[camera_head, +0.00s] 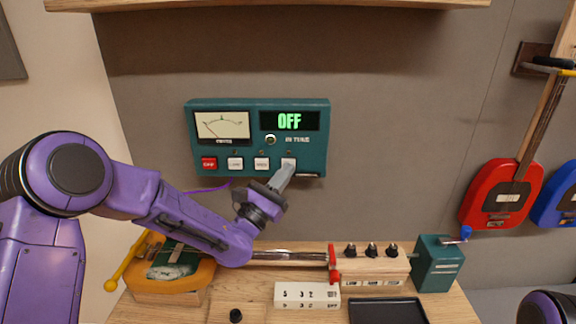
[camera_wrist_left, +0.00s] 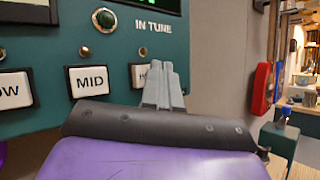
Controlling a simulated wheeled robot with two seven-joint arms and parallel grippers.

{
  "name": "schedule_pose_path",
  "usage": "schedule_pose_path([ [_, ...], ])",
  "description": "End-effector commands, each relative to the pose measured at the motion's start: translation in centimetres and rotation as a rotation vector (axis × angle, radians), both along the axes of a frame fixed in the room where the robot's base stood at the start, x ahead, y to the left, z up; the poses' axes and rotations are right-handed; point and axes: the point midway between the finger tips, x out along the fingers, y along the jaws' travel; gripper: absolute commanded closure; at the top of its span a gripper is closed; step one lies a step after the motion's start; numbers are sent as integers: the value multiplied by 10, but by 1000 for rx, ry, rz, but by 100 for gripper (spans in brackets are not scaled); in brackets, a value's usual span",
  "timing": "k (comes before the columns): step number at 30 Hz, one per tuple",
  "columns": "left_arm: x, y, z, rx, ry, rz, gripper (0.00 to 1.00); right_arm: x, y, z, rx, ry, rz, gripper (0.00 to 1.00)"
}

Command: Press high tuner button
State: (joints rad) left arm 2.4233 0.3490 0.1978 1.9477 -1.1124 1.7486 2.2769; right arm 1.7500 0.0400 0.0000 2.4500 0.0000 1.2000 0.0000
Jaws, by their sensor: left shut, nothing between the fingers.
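My right gripper is out of view.
A wooden table (camera_head: 454,307) below holds a stringed instrument body (camera_head: 172,270), a white number block (camera_head: 307,295), a black tray (camera_head: 388,311) and a teal crank box (camera_head: 437,264). Red (camera_head: 502,194) and blue (camera_head: 560,197) guitars hang at right. A shelf edge (camera_head: 270,4) runs above.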

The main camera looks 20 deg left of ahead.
Motion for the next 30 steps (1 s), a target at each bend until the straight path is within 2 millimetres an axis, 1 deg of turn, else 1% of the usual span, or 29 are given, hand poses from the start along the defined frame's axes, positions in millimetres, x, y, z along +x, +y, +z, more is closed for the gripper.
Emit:
schedule_pose_path([
  [23,9,2,0,1,0,-1,100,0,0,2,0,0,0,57],
  [30,8,2,0,0,0,0,100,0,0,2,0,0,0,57],
])
